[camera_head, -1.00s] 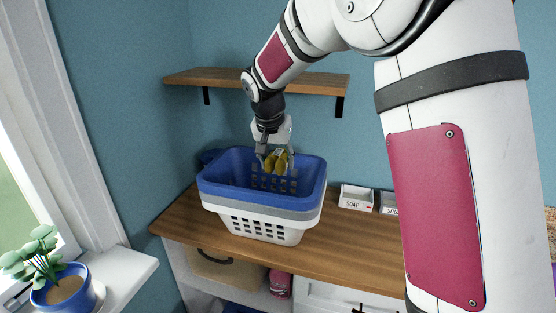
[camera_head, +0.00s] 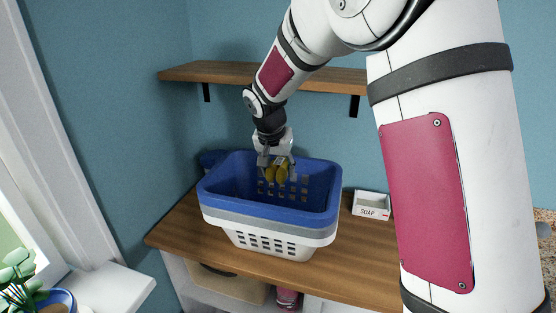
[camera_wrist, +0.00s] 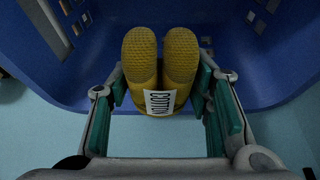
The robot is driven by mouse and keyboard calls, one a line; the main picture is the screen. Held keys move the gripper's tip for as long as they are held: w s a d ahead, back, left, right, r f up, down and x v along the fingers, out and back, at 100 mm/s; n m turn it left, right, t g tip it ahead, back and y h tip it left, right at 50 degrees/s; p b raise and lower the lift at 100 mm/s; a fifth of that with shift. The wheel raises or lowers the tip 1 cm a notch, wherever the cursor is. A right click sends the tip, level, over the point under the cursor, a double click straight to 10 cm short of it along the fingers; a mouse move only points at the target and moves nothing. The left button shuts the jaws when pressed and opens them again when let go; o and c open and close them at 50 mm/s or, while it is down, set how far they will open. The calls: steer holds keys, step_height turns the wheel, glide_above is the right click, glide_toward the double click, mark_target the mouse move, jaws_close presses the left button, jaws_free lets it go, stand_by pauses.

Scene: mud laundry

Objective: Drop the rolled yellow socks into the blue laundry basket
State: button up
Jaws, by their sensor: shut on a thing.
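The rolled yellow socks (camera_head: 277,174) are held between the fingers of my gripper (camera_head: 277,169). In the wrist view the socks (camera_wrist: 160,62) show two rounded ends and a white label reading "COTTON", with a green finger pad on each side. The blue laundry basket (camera_head: 222,199) sits on top of nested grey and white baskets on the wooden counter. The gripper and socks are over its opening, towards the back wall, at about rim height. In the wrist view the blue basket (camera_wrist: 285,62) spreads out behind the socks. Its bottom is hidden in the head view.
A white soap box (camera_head: 371,205) stands on the counter (camera_head: 345,255) to the right of the baskets. A wooden shelf (camera_head: 330,78) is on the wall behind my arm. A potted plant (camera_head: 20,280) is on the window sill at the lower left.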

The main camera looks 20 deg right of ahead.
steer(key=shift+f, duration=0.3)
steer(key=o, duration=1.2)
steer(key=shift+r, duration=0.1)
steer(key=v, duration=1.2)
steer(key=shift+s, duration=0.1)
